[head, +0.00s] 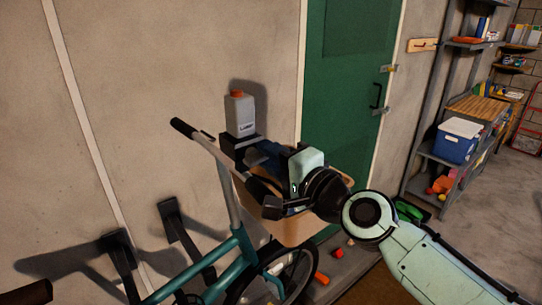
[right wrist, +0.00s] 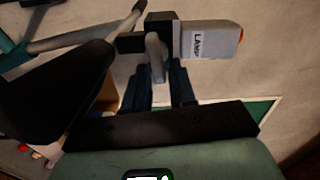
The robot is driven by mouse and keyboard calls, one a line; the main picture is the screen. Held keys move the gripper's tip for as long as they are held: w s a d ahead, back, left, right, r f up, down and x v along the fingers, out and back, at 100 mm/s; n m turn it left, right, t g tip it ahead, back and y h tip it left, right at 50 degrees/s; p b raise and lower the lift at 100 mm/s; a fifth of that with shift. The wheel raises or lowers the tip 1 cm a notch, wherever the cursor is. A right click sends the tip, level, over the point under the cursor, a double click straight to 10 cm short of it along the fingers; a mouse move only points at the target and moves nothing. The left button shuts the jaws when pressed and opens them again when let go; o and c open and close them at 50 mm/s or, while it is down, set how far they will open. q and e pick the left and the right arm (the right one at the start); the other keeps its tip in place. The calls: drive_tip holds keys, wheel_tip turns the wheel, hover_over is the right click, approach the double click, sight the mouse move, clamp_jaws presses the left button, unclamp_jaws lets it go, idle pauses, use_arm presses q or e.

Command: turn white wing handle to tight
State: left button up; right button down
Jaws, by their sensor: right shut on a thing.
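The white wing handle (right wrist: 154,52) shows in the right wrist view as a pale, narrow piece. It sticks out from a black clamp block (right wrist: 131,43) and reaches between my fingers. The block carries a white lamp (right wrist: 208,40) labelled LAMP with an orange end. In the head view the lamp (head: 240,114) stands upright on the black clamp (head: 238,145) by the bicycle handlebar. My right gripper (head: 258,156) comes in from the right and is shut on the handle, its dark fingers (right wrist: 166,72) on either side. The handle is hidden in the head view. My left gripper is out of view.
The teal bicycle (head: 218,262) has a handlebar with a black grip (head: 183,128) and a tan basket (head: 292,232) close below my right gripper. A wall lies just behind the lamp. A green door (head: 343,100) and shelves with a blue bin (head: 455,145) stand right.

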drive_tip(key=shift+f, duration=0.1)
drive_tip(key=c, duration=1.2)
unclamp_jaws()
drive_tip(key=shift+o, duration=0.2)
drive_tip(key=shift+s, duration=0.1)
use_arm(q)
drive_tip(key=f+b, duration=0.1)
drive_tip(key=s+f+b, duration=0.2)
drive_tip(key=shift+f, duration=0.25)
use_arm(e)
drive_tip(key=v, duration=1.3)
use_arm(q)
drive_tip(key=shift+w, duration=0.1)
use_arm(e)
drive_tip(key=shift+s+d, duration=0.1)
